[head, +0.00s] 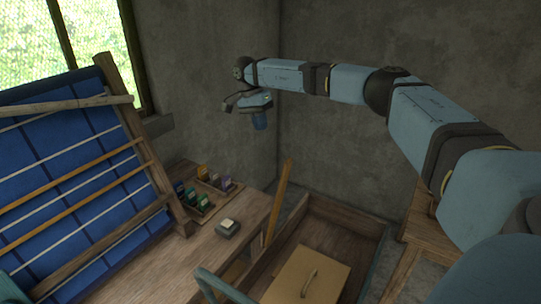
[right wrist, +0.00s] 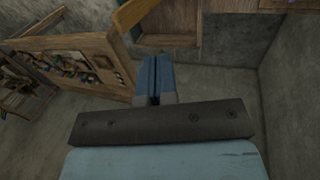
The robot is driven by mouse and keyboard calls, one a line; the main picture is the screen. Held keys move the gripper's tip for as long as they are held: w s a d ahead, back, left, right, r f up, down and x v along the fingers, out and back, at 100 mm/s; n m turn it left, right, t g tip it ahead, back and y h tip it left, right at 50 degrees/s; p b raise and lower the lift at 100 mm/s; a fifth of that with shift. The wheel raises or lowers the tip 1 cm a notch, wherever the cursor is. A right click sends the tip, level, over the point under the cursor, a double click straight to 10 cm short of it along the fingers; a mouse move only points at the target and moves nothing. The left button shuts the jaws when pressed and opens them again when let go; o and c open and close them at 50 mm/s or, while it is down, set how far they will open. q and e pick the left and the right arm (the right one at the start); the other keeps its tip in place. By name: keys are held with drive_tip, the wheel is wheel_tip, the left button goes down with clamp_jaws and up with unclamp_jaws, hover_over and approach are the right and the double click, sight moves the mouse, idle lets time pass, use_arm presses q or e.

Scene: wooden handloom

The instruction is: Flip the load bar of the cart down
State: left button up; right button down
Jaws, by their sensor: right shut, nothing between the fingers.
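The cart (head: 371,228) is an open wooden box at the lower middle of the head view. A light wooden bar (head: 278,203) stands up, slightly tilted, at its left side; it looks like the load bar. My right gripper (head: 260,122) is up in front of the grey wall, above and left of the bar, well apart from it. In the right wrist view its two blue fingers (right wrist: 155,75) are together, with nothing between them. My left gripper is not in view.
A lidded box with a handle (head: 307,280) sits inside the cart. A wooden table (head: 255,206) at left bears a small grey block (head: 228,227) and coloured spools (head: 195,198). The blue-clothed loom (head: 70,165) fills the left. Another wooden piece (head: 415,240) stands right.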

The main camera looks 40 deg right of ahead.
use_arm(q)
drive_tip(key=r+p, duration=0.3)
drive_tip(key=p, duration=0.1)
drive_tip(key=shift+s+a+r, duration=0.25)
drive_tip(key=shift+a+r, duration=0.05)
use_arm(e)
drive_tip(key=s+d+f, duration=0.2)
drive_tip(key=s+f, duration=0.5)
drive_tip(key=f, duration=0.3)
drive_tip(key=shift+f, duration=0.1)
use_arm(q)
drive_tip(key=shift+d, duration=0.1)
